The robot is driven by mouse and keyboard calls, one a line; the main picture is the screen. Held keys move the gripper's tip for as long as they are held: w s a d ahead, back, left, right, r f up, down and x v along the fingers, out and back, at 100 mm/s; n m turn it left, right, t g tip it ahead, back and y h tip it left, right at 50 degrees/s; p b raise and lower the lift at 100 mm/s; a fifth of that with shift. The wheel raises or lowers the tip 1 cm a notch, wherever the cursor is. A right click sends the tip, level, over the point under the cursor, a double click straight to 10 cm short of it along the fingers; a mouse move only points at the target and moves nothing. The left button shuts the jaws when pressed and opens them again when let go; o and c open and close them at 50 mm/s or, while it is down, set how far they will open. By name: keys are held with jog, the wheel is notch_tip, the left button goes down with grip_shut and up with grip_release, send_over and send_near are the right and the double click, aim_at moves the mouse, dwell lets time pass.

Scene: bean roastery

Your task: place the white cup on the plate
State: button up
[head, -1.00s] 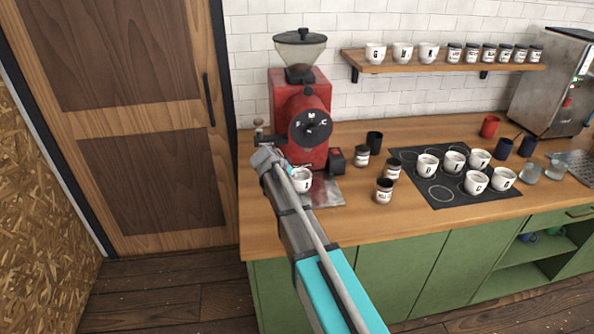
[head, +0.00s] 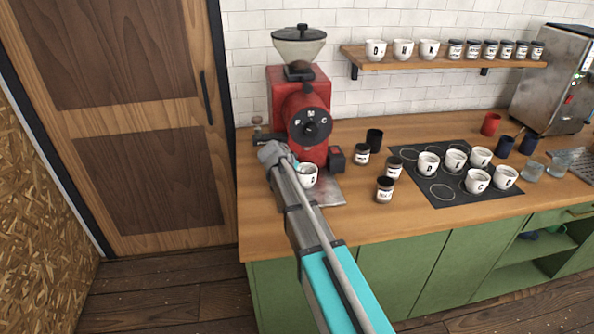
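A white cup (head: 309,177) with a dark letter is in front of the red grinder, over or on the flat metal plate (head: 328,192); I cannot tell whether they touch. My gripper (head: 293,165) is at the cup's left side, mostly hidden behind my arm's end. The cup has moved together with it, so it appears shut on the cup. Other white lettered cups (head: 456,160) stand on a black mat (head: 444,191) to the right, and several more (head: 403,50) are on the wall shelf.
The red grinder (head: 300,150) stands right behind the cup. Dark-lidded jars (head: 385,189) and a black cup (head: 374,141) are to the right of the plate. A steel machine (head: 550,85) is at the far right. The counter's front strip (head: 400,220) is clear.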

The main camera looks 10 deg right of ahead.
jog(key=shift+o, duration=0.7)
jog(key=shift+r, duration=0.15)
jog(key=shift+p+v, duration=0.9)
jog(key=s+a, duration=0.5)
jog(key=a, duration=0.1)
jog(key=s+a, duration=0.3)
jog(key=shift+s+a+r+p, duration=0.2)
jog(key=shift+s+r+p, duration=0.1)
jog(key=shift+s+r, duration=0.1)
jog(key=s+d+f+n+g, duration=0.1)
jog(key=s+d, duration=0.1)
jog(key=s, duration=0.1)
jog(key=s+d+f+n+g+y, duration=0.1)
jog(key=s+d, duration=0.2)
jog(key=s, duration=0.1)
jog(key=s+d+f+n+g+y, duration=0.1)
jog(key=s+d, duration=0.1)
jog(key=s, duration=0.2)
jog(key=shift+d+f+n, duration=0.3)
jog(key=shift+d, duration=0.05)
jog(key=s+d+f+n+g+y, duration=0.1)
jog(key=s+d+n+g+y, duration=0.2)
jog(key=s, duration=0.9)
jog(key=shift+f+n+y, duration=0.3)
jog(key=shift+n+y, duration=0.4)
jog(key=shift+n, duration=0.4)
